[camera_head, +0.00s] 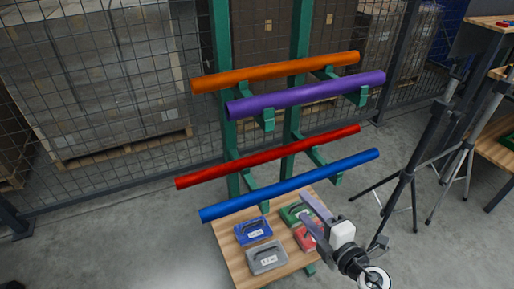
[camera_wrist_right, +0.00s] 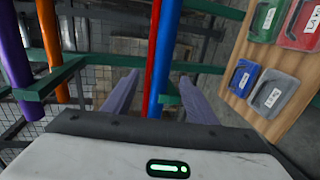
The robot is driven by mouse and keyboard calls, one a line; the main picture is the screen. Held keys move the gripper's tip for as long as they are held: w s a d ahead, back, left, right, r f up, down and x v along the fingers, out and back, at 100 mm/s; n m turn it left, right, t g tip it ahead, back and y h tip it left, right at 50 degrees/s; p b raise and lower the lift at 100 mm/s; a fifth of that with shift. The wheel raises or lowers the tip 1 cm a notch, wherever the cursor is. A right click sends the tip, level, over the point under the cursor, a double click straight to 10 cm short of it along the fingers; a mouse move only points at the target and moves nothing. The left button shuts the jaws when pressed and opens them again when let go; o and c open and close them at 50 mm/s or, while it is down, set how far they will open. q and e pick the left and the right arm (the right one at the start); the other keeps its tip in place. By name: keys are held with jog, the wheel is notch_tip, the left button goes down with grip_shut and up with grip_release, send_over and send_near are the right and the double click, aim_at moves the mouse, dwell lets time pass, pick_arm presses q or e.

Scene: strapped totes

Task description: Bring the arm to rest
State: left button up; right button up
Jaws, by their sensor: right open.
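My right gripper (camera_head: 304,207) is open and empty. It hangs over the right side of the wooden board, in front of and below the blue tube (camera_head: 290,186). In the right wrist view its two fingers (camera_wrist_right: 156,82) stand apart. The red tube (camera_wrist_right: 153,60) and the blue tube (camera_wrist_right: 165,55) show between them in that picture, seemingly beyond the fingertips. My right arm comes in from the lower right. My left gripper is not in view.
A green rack (camera_head: 222,60) bears orange (camera_head: 275,72), purple (camera_head: 305,95), red (camera_head: 267,157) and blue tubes. On the board (camera_head: 230,232) lie blue (camera_head: 253,230), grey (camera_head: 267,257), green (camera_head: 290,212) and red (camera_head: 306,240) cases. Black tripods (camera_head: 411,160) stand right.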

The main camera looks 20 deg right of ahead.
jog(key=s+a+f+m+g, duration=0.3)
jog(key=s+a+f+m, duration=0.2)
jog(key=s+f+m, duration=0.2)
jog(key=s+a+f+m+g, duration=0.4)
jog(key=s+a+f+m, duration=0.1)
jog(key=s+m, duration=0.5)
jog(key=shift+s+f, duration=0.8)
jog(key=shift+f, duration=0.1)
dwell(0.3)
